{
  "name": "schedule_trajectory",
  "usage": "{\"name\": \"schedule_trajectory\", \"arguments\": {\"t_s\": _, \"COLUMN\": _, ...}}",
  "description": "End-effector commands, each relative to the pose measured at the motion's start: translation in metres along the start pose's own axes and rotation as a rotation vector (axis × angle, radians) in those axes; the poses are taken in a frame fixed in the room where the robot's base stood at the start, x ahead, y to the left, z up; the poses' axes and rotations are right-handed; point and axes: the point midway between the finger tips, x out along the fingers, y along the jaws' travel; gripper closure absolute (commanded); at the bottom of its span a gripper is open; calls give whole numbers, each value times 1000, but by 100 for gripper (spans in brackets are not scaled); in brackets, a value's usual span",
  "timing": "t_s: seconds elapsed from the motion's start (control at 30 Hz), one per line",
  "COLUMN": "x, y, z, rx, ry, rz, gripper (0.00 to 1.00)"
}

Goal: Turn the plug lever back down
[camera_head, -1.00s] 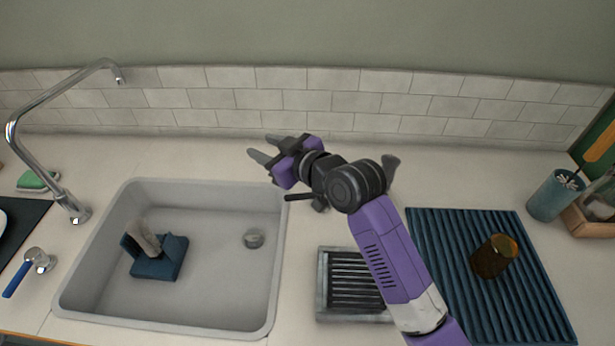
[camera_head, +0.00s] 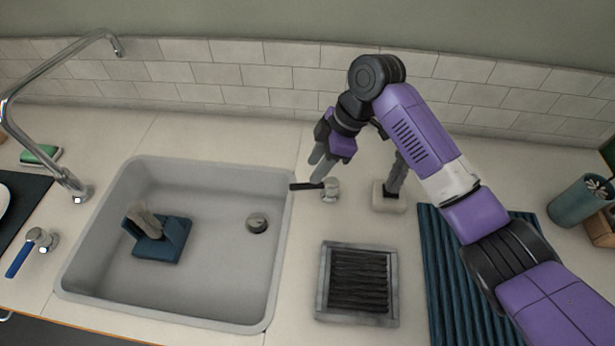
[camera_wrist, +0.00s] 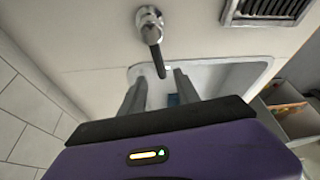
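The plug lever has a chrome base (camera_head: 331,190) on the counter right of the sink and a black handle (camera_head: 304,186) pointing left to the sink rim. In the wrist view, the chrome base (camera_wrist: 149,20) is at the top and the black handle (camera_wrist: 157,52) points toward my fingers. My gripper (camera_head: 319,172) is just above the handle, fingers downward. In the wrist view, my gripper (camera_wrist: 160,80) is open, with the handle's tip between the fingertips in the picture; contact cannot be told. The drain plug (camera_head: 257,222) is in the sink and appears raised.
The sink (camera_head: 215,290) holds a blue block (camera_head: 160,250) with a beige piece. A metal grate tray (camera_head: 357,318) lies right of the sink, beside a ribbed blue mat (camera_head: 440,290). A pale block (camera_head: 388,198) stands behind the tray. The faucet (camera_head: 40,85) is far left.

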Motion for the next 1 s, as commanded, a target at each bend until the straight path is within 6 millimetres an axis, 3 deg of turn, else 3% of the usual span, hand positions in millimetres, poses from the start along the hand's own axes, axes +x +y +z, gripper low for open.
{"name": "schedule_trajectory", "arguments": {"t_s": 0.2, "x": 35, "y": -1, "z": 0, "rx": 1, "ry": -1, "rz": -1, "gripper": 62}}
{"name": "schedule_trajectory", "arguments": {"t_s": 0.4, "x": 56, "y": 0, "z": 0, "rx": 2, "ry": 1, "rz": 1, "gripper": 62}}
{"name": "schedule_trajectory", "arguments": {"t_s": 0.77, "x": 62, "y": 0, "z": 0, "rx": 2, "ry": 0, "rz": 2, "gripper": 62}}
{"name": "schedule_trajectory", "arguments": {"t_s": 0.93, "x": 62, "y": 0, "z": 0, "rx": 2, "ry": 0, "rz": 2, "gripper": 95}}
{"name": "schedule_trajectory", "arguments": {"t_s": 1.0, "x": 62, "y": 0, "z": 0, "rx": 2, "ry": 0, "rz": 2, "gripper": 100}}
